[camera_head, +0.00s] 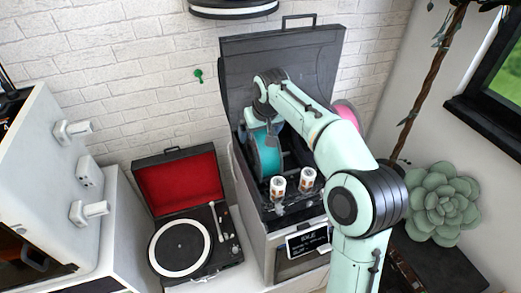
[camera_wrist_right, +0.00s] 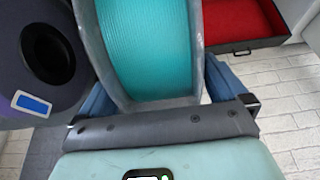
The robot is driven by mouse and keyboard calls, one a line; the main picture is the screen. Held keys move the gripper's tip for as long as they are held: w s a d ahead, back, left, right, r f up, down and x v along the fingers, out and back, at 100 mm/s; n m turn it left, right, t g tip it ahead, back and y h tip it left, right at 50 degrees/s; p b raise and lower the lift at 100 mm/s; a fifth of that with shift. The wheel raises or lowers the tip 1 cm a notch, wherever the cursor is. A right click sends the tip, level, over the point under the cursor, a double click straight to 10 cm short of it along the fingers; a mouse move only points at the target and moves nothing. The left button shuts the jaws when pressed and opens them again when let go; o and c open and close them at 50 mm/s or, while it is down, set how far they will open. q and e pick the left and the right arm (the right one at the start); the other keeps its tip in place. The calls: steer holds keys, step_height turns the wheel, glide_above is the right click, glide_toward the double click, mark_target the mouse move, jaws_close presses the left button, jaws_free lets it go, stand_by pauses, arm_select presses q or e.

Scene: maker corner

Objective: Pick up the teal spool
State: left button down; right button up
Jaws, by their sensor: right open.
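The teal spool (camera_head: 267,155) stands upright in the dark open top of the machine in the head view. In the right wrist view the teal spool (camera_wrist_right: 152,45) fills the middle, its grey rims on both sides of the teal winding. My right gripper (camera_wrist_right: 158,82) is open, with one blue finger on each side of the spool; I cannot tell whether they touch it. In the head view my right arm reaches over the machine, and the right gripper (camera_head: 257,122) is at the spool's top, partly hidden. My left gripper is out of view.
A pink spool (camera_head: 346,114) is just behind my right arm. A dark purple round part (camera_wrist_right: 45,55) lies close beside the teal spool. Two white-and-brown cylinders (camera_head: 293,183) stand at the machine's front. A record player (camera_head: 181,247) is to the left, a succulent (camera_head: 440,203) to the right.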

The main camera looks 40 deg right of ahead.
steer(key=c, duration=1.8)
steer(key=shift+w+r, duration=0.1)
steer(key=shift+r, duration=0.05)
jaws_close()
